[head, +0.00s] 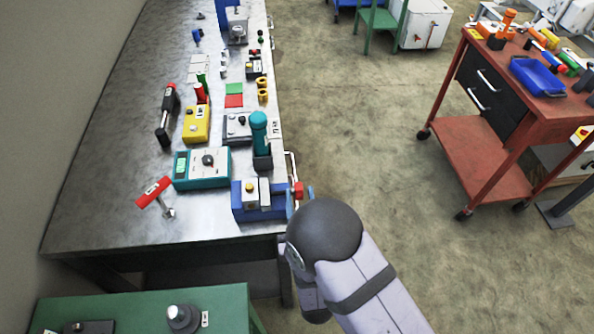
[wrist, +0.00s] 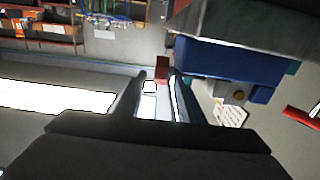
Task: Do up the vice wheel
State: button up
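The blue vice (head: 258,213) sits at the near right edge of the steel workbench, with a grey block and yellow button between its jaws. A small red part (head: 298,190), apparently the vice's wheel or handle, sticks out on its right side. In the wrist view the vice (wrist: 225,70) is at upper right and the red part (wrist: 162,68) is at the fingertips. My gripper (wrist: 158,76) is open, its two dark fingers apart with a gap visible between them. The red part lies in line with this gap; whether a finger touches it I cannot tell. In the head view my arm hides most of the gripper.
A teal meter box (head: 203,169), a red-handled tool (head: 154,192) and a teal-topped cylinder (head: 259,135) stand near the vice. A red cart (head: 490,165) is at right. A green table (head: 140,300) is at lower left. The floor between bench and cart is clear.

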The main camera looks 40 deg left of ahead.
jog(key=p+x, duration=0.2)
jog(key=x, duration=0.5)
dwell(0.4)
jog(key=shift+w+a+f, duration=0.15)
grip_shut()
